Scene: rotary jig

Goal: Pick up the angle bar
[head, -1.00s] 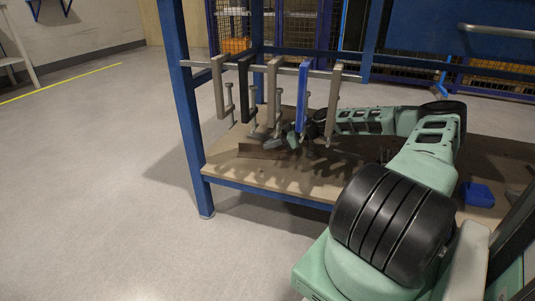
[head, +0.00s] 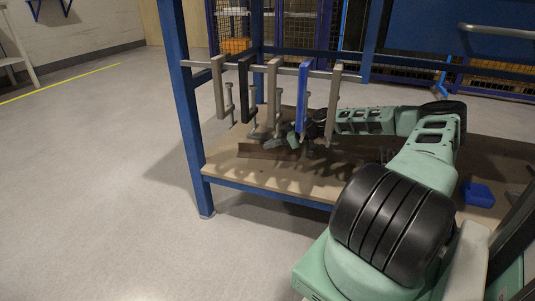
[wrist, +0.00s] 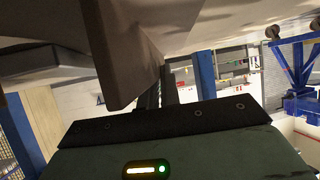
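The angle bar (head: 262,152) is a brown, rusty-looking length lying on the wooden lower shelf of the blue-framed bench, near its left end. My gripper (head: 274,141) is low at the bar, just behind or above it in the head view. Hanging clamps partly hide it, and I cannot tell whether it touches the bar. In the wrist view, the dark fingers (wrist: 160,90) show only in part, beside a large brown-grey surface (wrist: 122,55) that looks like the bar seen close up. Whether the fingers are closed on it is not clear.
Several grey, black and blue clamps (head: 303,95) hang from a rail in front of my gripper. The blue bench leg (head: 190,120) stands to the left. A blue bin (head: 479,194) is at right on the shelf (head: 228,165). The floor at left is clear.

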